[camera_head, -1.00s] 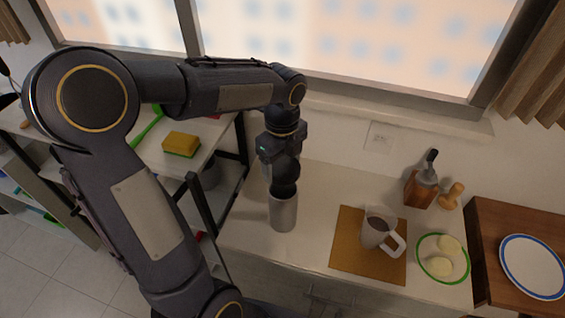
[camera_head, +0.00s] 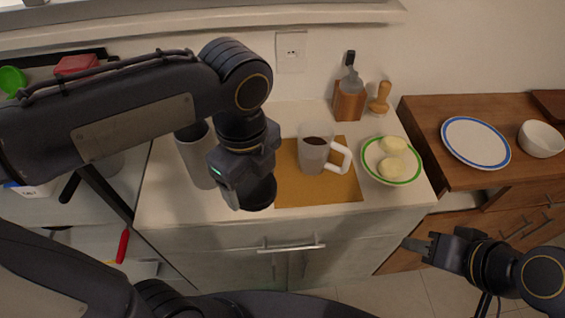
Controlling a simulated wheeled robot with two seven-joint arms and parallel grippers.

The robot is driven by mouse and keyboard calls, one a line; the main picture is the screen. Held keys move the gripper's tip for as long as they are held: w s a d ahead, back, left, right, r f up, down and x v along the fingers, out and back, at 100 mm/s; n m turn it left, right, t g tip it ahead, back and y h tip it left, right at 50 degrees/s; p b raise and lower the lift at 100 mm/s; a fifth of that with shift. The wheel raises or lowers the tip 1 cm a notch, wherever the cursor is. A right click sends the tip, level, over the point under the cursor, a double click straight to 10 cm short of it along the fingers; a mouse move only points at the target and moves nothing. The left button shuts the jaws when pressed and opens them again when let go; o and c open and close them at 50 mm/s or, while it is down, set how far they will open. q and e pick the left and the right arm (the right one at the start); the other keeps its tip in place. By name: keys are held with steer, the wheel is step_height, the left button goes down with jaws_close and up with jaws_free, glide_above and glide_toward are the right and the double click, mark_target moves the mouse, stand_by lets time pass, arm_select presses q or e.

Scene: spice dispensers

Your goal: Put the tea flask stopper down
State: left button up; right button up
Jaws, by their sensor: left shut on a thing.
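My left gripper (camera_head: 238,186) points down above the white counter and is shut on the dark, round tea flask stopper (camera_head: 255,193). The fingers partly cover the stopper. The grey metal tea flask (camera_head: 196,160) stands upright on the counter just left of and behind the gripper, with its open top showing and part of it hidden by my arm and gripper. My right gripper (camera_head: 418,246) is at the lower right, away from the stopper and in front of the cabinet. Its finger gap is unclear.
A mug (camera_head: 315,155) with dark contents stands on a brown mat (camera_head: 345,189). A green-rimmed plate (camera_head: 374,176) holds pale round pieces. A wooden utensil holder (camera_head: 349,105) and a wooden pestle-like tool (camera_head: 379,100) stand behind. The counter's front left strip is clear.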

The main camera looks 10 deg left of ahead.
arm_select(q)
steer(key=shift+s+d+f, duration=0.2)
steer(key=shift+s+f, duration=0.15)
steer(key=shift+f, duration=0.05)
steer(key=w+a+f, duration=0.1)
steer(key=w+f, duration=0.2)
steer(key=w, duration=0.1)
steer(key=w+a+f, duration=0.1)
steer(key=w+f, duration=0.2)
steer(key=w, duration=0.1)
steer(key=w+a+f, duration=0.2)
steer(key=w, duration=0.2)
steer(key=shift+w+f, duration=0.15)
steer(key=shift+f, duration=0.25)
steer(key=f, duration=0.3)
steer(key=shift+w+a+f, duration=0.1)
steer(key=shift+w+a, duration=0.1)
steer(key=shift+w, duration=0.15)
steer(key=shift+f, duration=0.4)
arm_select(e)
steer(key=shift+f, duration=0.4)
arm_select(q)
steer(key=shift+f, duration=0.1)
arm_select(e)
steer(key=shift+f, duration=0.1)
arm_select(q)
steer(key=shift+f, duration=0.1)
steer(key=o, duration=0.9)
